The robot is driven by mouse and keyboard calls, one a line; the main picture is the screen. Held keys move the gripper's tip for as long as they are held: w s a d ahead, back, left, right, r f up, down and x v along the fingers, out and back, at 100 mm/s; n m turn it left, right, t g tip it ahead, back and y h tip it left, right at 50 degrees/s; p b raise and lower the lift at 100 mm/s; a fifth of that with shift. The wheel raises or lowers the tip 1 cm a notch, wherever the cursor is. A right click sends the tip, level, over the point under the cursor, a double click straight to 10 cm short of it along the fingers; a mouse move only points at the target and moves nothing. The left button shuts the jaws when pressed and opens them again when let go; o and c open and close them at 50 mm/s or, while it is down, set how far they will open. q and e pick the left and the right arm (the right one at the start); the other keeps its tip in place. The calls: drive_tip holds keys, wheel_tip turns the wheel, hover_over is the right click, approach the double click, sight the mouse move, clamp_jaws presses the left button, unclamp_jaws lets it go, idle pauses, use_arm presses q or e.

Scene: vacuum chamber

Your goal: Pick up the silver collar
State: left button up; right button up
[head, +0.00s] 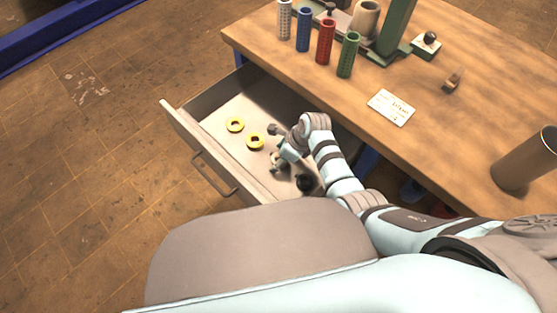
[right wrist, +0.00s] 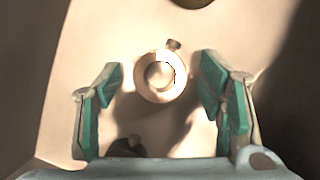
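The silver collar (right wrist: 160,76) lies on the drawer floor in the right wrist view, a round ring with a small screw head at its upper right. My right gripper (right wrist: 161,88) is open above it, with the collar in the gap between the two green-padded fingers and no finger visibly touching it. In the head view my right gripper (head: 280,160) reaches down into the open drawer, and I cannot clearly make out the collar beside it. My left gripper is not in view.
On the wooden table (head: 470,85) stand several coloured perforated cylinders (head: 325,42), a white card (head: 391,107) and a brown cylinder (head: 525,160).

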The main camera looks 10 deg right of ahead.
drive_tip(key=c, duration=1.2)
drive_tip(key=shift+r, duration=0.1)
wheel_tip(320, 180, up, 20)
drive_tip(key=p, duration=0.8)
